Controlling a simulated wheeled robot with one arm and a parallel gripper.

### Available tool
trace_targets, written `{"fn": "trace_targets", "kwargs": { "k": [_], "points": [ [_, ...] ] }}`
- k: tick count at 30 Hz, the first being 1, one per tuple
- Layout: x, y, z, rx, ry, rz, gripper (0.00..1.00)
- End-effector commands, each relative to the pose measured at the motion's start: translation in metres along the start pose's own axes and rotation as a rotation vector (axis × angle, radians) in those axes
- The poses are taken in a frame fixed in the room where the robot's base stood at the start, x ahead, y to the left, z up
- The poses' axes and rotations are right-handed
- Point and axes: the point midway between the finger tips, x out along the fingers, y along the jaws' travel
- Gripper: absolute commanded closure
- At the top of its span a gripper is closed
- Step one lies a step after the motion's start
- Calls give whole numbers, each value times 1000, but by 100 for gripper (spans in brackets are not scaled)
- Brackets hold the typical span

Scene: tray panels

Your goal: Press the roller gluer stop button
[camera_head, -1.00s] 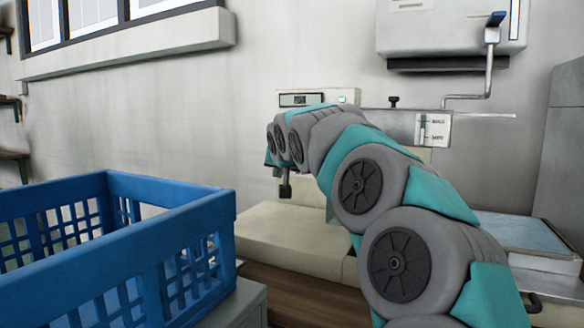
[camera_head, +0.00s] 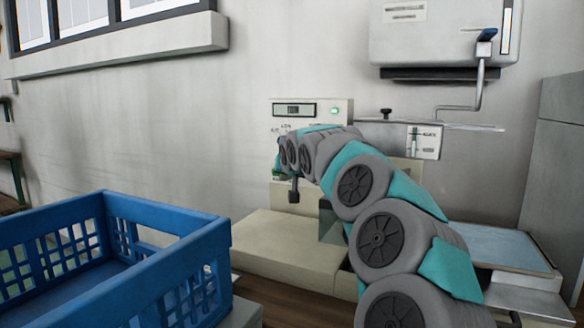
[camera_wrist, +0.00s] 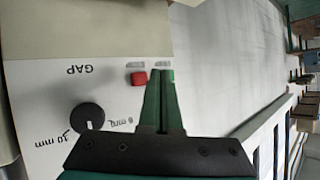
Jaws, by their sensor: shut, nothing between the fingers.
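The roller gluer (camera_head: 290,245) is a cream machine against the wall, with an upright panel carrying a display (camera_head: 293,110) and a lit green button (camera_head: 334,111). In the wrist view, a red button (camera_wrist: 138,78) sits on its white panel, above and right of a black knob (camera_wrist: 88,117), with upside-down "GAP" and mm lettering. My gripper (camera_wrist: 161,74) is shut and empty; its green fingertips are just right of the red button in that view. I cannot tell whether they touch the panel. In the head view my arm hides the panel's lower part and the red button.
A blue crate (camera_head: 160,240) stands at the lower left. A small switch plate (camera_head: 424,141) is right of the panel. A blue-topped tray (camera_head: 505,248) lies at the right.

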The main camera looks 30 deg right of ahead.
Motion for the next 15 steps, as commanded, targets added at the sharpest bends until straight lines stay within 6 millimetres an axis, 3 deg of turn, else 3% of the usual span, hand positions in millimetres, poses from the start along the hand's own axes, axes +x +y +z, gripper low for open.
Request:
{"fn": "trace_targets", "kwargs": {
  "k": [15],
  "points": [
    [12,10,-8,0,-1,1,100]
  ]
}}
